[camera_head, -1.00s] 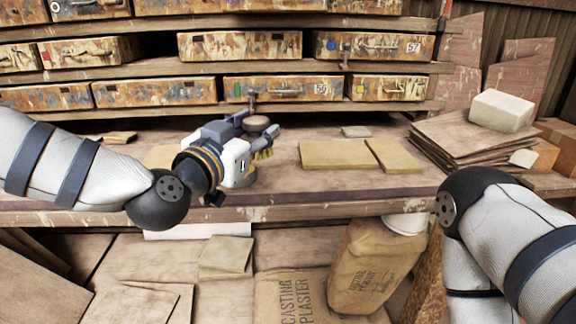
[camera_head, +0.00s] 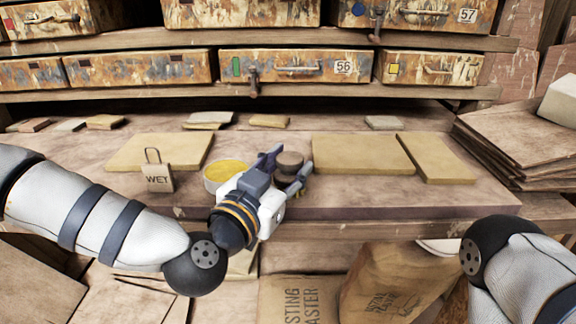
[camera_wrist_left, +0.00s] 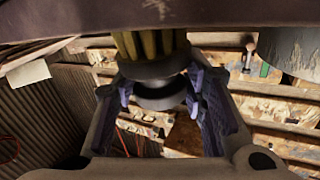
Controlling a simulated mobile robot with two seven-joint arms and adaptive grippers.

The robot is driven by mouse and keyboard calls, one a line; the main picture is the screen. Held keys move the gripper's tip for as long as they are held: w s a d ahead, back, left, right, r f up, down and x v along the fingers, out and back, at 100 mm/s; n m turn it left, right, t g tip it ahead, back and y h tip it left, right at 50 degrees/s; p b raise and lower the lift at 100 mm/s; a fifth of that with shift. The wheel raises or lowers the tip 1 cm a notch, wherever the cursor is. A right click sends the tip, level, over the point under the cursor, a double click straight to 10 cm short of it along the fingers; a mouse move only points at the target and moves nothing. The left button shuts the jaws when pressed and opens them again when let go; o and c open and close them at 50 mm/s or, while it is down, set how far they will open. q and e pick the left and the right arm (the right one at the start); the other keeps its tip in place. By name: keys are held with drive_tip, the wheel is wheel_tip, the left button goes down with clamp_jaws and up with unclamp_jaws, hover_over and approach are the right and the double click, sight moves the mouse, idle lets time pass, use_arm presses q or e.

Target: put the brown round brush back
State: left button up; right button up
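The brown round brush (camera_head: 290,160) shows its round brown top between the fingertips of my left gripper (camera_head: 286,168). In the left wrist view, which is upside down, the brush (camera_wrist_left: 157,68) has a dark round body and yellow bristles pointing to the bench. The left gripper (camera_wrist_left: 160,95) has its fingers on both sides of the knob and appears shut on it. The bristle ends are cut off by the bench edge there, so contact with the bench is unclear. My right gripper is out of view; only its arm shows at the right.
A round dish with yellow contents (camera_head: 226,170) stands left of the brush. A "WET" sign (camera_head: 158,179) is farther left. Flat tan boards (camera_head: 362,154) lie on the bench (camera_head: 330,200) to the right. Drawers (camera_head: 300,65) line the back; stacked boards (camera_head: 520,130) stand far right.

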use_arm(q)
drive_tip(key=o, duration=0.4)
drive_tip(key=shift+w, duration=0.1)
drive_tip(key=shift+c, duration=0.2)
drive_tip(key=shift+w+d, duration=0.1)
drive_tip(key=shift+r, duration=0.1)
